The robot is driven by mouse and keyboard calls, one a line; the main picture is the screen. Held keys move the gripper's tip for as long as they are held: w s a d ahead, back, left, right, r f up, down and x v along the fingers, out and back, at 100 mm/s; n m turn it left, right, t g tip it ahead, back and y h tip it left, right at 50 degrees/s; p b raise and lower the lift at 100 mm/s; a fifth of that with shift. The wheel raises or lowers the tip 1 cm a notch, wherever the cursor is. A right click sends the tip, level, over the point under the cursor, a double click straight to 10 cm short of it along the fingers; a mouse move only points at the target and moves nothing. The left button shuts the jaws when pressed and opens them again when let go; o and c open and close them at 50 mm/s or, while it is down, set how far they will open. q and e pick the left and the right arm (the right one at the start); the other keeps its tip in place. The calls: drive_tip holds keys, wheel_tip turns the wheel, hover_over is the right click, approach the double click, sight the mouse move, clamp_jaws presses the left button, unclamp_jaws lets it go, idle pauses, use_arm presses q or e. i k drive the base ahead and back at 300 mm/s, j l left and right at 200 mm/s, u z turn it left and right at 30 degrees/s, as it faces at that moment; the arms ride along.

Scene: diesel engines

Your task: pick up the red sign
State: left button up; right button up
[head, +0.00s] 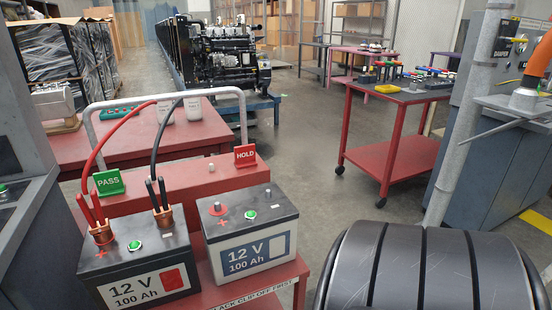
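The red sign (245,154) is a small upright plate with the word HOLD in white. It stands on the right part of a red raised ledge (185,183), behind the batteries. A green sign (108,182) with the word PASS stands at the ledge's left end. Neither of my grippers shows in the head view, and nothing touches the red sign.
A large black ribbed object (425,270) fills the lower right. A red cart (390,140) stands beyond open floor.

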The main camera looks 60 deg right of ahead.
sight(244, 154)
drive_tip(key=z, duration=1.85)
